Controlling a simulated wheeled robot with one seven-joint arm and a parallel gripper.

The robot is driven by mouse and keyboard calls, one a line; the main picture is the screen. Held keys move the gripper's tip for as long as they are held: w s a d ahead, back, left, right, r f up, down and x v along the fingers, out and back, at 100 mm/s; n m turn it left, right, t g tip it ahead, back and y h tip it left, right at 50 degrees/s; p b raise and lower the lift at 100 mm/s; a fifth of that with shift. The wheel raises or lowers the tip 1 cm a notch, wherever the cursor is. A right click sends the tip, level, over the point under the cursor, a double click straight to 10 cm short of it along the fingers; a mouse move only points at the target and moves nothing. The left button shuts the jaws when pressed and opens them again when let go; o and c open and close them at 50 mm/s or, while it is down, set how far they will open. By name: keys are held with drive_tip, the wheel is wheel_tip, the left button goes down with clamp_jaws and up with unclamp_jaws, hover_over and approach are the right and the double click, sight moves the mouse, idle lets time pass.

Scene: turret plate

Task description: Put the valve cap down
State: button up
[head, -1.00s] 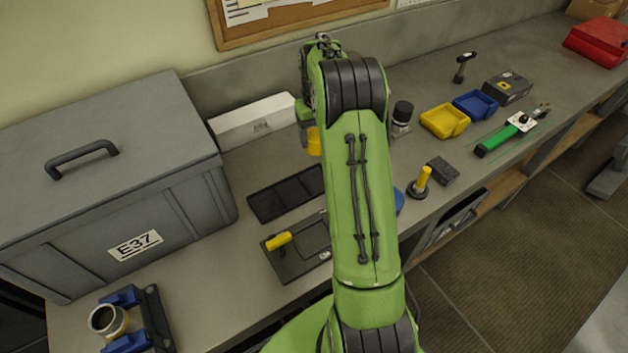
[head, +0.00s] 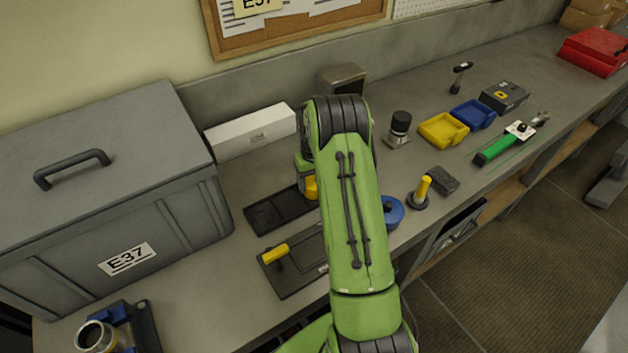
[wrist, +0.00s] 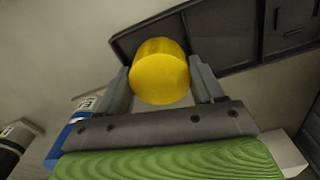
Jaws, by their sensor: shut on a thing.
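The valve cap is a yellow, round, short cylinder (wrist: 160,72). My gripper (wrist: 162,85) is shut on it, with one finger on each side, in the wrist view. In the head view only a sliver of the yellow cap (head: 311,188) shows beside my green arm, over the right part of a flat black tray with compartments (head: 262,219). The wrist view shows the dark tray (wrist: 225,38) beyond the cap. I cannot tell whether the cap touches the tray. My fingers are hidden in the head view.
A dark plate with a yellow handle (head: 285,278) lies in front of the tray. A grey E37 case (head: 110,190) stands left, a white box (head: 250,132) behind. A blue round thing (head: 394,212) and a yellow-handled stamp-like piece (head: 421,192) stand right of my arm.

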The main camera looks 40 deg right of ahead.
drive_tip(key=shift+f, duration=0.15)
drive_tip(key=o, duration=1)
drive_tip(key=shift+c, duration=0.2)
wheel_tip(320, 180, up, 13)
drive_tip(key=s+a+r+t, duration=0.1)
drive_tip(key=s+a+r, duration=0.3)
drive_tip(key=a+r, duration=0.45)
drive_tip(key=s+a+r+n+t, duration=0.2)
drive_tip(key=s+a+r, duration=0.4)
drive_tip(key=s, duration=0.1)
drive_tip(key=s+a+t, duration=0.1)
drive_tip(key=s+a, duration=0.2)
drive_tip(key=s, duration=0.5)
drive_tip(key=s+a+f+n+t, duration=0.1)
drive_tip(key=s+a, duration=0.3)
drive_tip(key=s, duration=0.4)
drive_tip(key=shift+a+f+t, duration=0.15)
drive_tip(key=shift+f+t, duration=0.1)
drive_tip(key=shift+t, duration=0.05)
